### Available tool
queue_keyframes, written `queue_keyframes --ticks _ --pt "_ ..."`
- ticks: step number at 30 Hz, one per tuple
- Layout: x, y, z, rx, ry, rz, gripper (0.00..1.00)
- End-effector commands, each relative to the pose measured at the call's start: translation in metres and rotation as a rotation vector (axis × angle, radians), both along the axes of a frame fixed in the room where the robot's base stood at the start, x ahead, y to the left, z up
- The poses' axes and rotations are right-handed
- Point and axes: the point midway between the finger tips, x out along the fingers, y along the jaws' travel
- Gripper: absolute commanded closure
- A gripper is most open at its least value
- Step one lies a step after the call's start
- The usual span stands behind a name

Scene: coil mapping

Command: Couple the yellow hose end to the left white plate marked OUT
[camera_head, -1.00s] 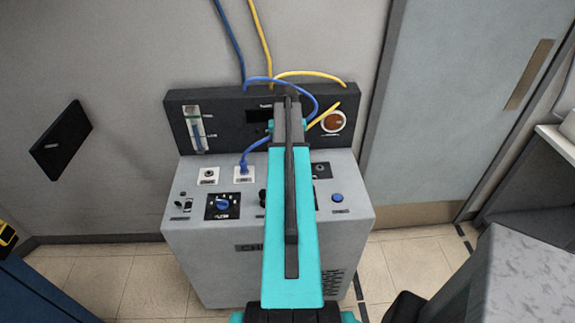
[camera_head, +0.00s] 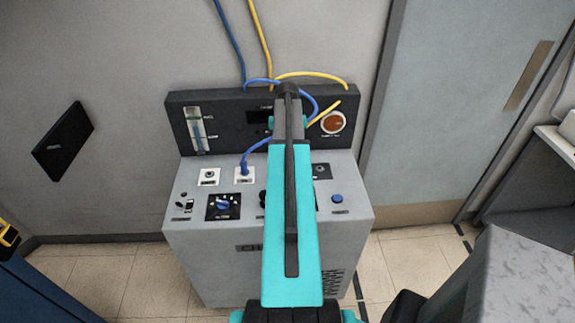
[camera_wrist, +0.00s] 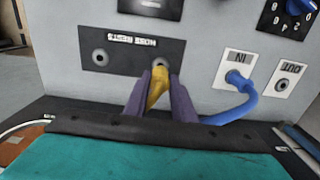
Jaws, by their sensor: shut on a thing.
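My gripper (camera_wrist: 159,96) is shut on the yellow hose end (camera_wrist: 157,86) in the wrist view, one purple finger on each side of it. The hose end points at the right hole of the dark HOSE RESTS plate (camera_wrist: 125,60); whether its tip is still in the hole I cannot tell. The left white plate marked OUT (camera_head: 208,177) is bare with an open port; it also shows at the right of the wrist view (camera_wrist: 289,79). In the head view my arm hides the gripper and the held hose end.
The white IN plate (camera_wrist: 238,66), beside OUT, has the blue hose (camera_wrist: 245,100) plugged in. The blue hose (camera_head: 257,145) loops behind my arm in the head view. The yellow hose (camera_head: 311,74) hangs down the wall and arches right. Knobs and switches sit on the panel in front.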

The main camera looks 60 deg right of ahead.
Motion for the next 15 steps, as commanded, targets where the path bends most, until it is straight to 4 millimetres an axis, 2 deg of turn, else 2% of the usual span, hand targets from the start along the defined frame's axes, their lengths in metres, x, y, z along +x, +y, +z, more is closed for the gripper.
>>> queue_keyframes --ticks 7,15 --pt "0.000 0.000 0.015 -0.001 -0.001 0.000 1.00" --pt "0.000 0.000 0.017 0.000 0.000 0.000 1.00"
